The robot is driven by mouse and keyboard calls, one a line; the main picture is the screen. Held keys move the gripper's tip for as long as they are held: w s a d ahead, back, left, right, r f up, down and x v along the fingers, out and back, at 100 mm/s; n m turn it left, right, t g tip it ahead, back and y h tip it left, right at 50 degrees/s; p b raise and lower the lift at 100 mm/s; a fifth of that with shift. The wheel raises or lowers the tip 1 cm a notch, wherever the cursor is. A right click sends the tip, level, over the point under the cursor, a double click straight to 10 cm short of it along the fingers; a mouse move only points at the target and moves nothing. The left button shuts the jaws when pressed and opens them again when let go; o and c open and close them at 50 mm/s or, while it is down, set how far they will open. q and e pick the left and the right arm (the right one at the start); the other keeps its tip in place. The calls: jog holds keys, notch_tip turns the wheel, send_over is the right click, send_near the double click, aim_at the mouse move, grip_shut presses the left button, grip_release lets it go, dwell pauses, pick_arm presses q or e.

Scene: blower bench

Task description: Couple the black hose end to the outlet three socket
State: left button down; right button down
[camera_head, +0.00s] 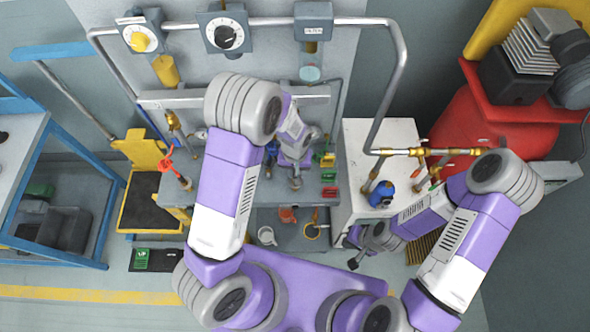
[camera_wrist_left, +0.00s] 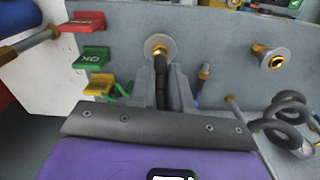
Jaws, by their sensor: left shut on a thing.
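My left gripper (camera_head: 295,181) reaches over the grey bench. In the left wrist view its fingers (camera_wrist_left: 160,88) are shut on the black hose end (camera_wrist_left: 161,70). The hose end points at a brass socket with a round pale flange (camera_wrist_left: 160,46) on the grey panel. Its tip meets or overlaps the socket in this view; I cannot tell whether it is seated. A second brass socket (camera_wrist_left: 270,60) is to the right, with nothing in it. I can read no outlet number. My right gripper (camera_head: 355,251) is apart from the bench, with its fingers spread and empty.
Red (camera_wrist_left: 84,22), green (camera_wrist_left: 90,57) and yellow tags stick out left of the socket. A dark looped part (camera_wrist_left: 285,120) is close on the right. Two gauges (camera_head: 227,36) hang on the back wall. A red tank (camera_head: 465,130) stands at the right.

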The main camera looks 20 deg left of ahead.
pick_arm(q)
jog(key=shift+f+b, duration=0.6)
jog(key=shift+f, duration=0.1)
dwell(0.8)
jog(key=c, duration=1)
grip_release()
jog(key=shift+r, duration=0.1)
notch_tip(320, 180, up, 8)
jog(key=shift+f+p, duration=0.25)
jog(key=shift+p, duration=0.05)
jog(key=shift+f, duration=0.1)
